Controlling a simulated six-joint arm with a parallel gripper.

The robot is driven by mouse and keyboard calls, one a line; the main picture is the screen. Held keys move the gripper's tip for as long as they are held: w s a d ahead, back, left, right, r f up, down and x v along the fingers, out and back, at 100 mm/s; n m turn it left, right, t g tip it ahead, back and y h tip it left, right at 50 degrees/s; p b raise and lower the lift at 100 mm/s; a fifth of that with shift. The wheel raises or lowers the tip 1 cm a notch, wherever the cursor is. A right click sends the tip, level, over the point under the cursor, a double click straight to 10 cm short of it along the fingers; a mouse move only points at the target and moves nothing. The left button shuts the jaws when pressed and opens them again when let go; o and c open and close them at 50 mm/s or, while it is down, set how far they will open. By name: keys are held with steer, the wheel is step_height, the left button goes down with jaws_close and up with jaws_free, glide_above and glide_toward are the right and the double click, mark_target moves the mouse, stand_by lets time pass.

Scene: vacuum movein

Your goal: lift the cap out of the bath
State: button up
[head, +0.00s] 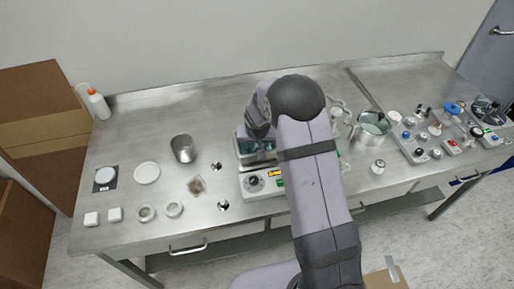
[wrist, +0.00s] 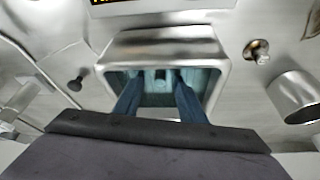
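In the wrist view the bath (wrist: 165,42) shows a metal rim and a teal inside. My gripper (wrist: 158,78) points down into it, its two dark blue fingers apart. A small teal-grey shape (wrist: 160,75) shows between the fingertips. It may be the cap, but its colour blends with the bath and I cannot tell for sure. I see no contact with the fingers. In the head view my arm hides much of the bath.
A metal cup (head: 183,148), a white dish (head: 147,173) and small jars stand left of the bath. A metal knob (wrist: 257,50) sits close beside the bath.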

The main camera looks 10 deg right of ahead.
mark_target(257, 147)
jaws_close()
step_height(257, 147, up, 10)
steer(key=b, duration=0.2)
steer(key=shift+b, duration=0.4)
